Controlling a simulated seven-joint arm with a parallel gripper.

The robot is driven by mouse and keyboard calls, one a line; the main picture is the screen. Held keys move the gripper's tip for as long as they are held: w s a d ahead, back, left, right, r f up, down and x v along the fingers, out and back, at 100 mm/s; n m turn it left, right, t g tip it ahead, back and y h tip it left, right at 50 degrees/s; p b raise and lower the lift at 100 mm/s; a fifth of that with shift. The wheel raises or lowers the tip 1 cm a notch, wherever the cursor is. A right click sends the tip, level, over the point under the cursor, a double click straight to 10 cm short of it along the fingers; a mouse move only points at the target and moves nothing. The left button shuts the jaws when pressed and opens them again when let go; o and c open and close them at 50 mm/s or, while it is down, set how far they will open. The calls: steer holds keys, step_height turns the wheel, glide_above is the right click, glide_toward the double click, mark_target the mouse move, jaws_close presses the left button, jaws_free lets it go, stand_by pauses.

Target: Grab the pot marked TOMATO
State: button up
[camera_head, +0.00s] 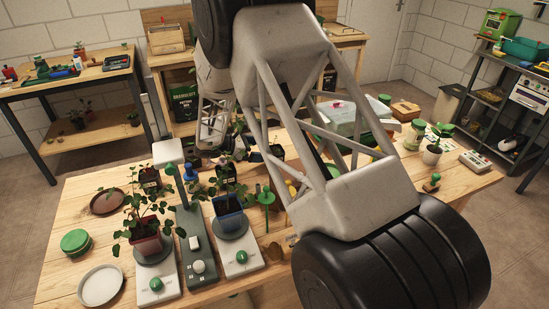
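Several small dark pots with seedlings stand towards the back of the wooden table. One pot (149,176) is at the left, and another pot (195,161) is to its right. A third dark pot (277,152) with a pale label stands just left of my arm's lattice link. The labels are too small to read, so I cannot tell which pot is marked TOMATO. My gripper (256,155) seems to be low among these pots, partly hidden by leaves and my arm. I cannot see whether its fingers are apart or hold anything.
A red pot (147,241) and a blue pot (229,216) with leafy plants stand on twin scales at the front. A white saucer (101,286), green lids (75,242) and a brown saucer (107,202) lie left. A lidded clear box (343,119) stands at the back right.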

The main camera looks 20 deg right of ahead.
steer(key=shift+d, duration=0.1)
steer(key=shift+x, duration=1.2)
steer(key=shift+d, duration=0.15)
steer(key=shift+x, duration=2.45)
steer(key=shift+r, duration=0.1)
steer(key=shift+c, duration=0.3)
steer(key=c, duration=1.1)
steer(key=shift+o, duration=0.2)
steer(key=shift+r, duration=0.1)
steer(key=shift+r, duration=4.9)
